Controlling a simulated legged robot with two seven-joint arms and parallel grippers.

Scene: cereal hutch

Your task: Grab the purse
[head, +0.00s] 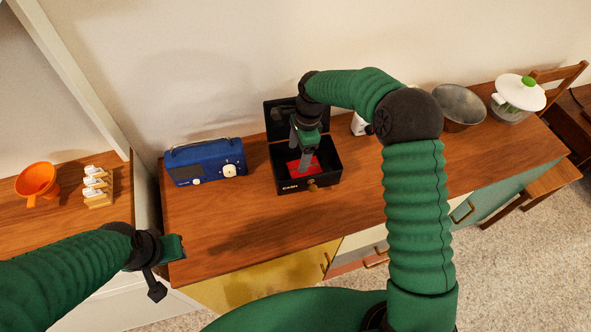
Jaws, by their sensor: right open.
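A red item (314,164), which looks like the purse, lies inside a black cash box (290,185) whose lid stands open at the back. My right gripper (302,160) points down into the box, with its fingers apart over the red item. The fingers cover part of the item, and I cannot tell whether they touch it. My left gripper (166,269) is open and empty beyond the front left corner of the wooden hutch top.
A blue radio (206,162) stands left of the box. A metal bowl (459,106) and a white-lidded pot (518,95) stand at the right. An orange funnel (37,180) and a small rack (98,187) sit on the left counter. The hutch top (225,225) is clear in front.

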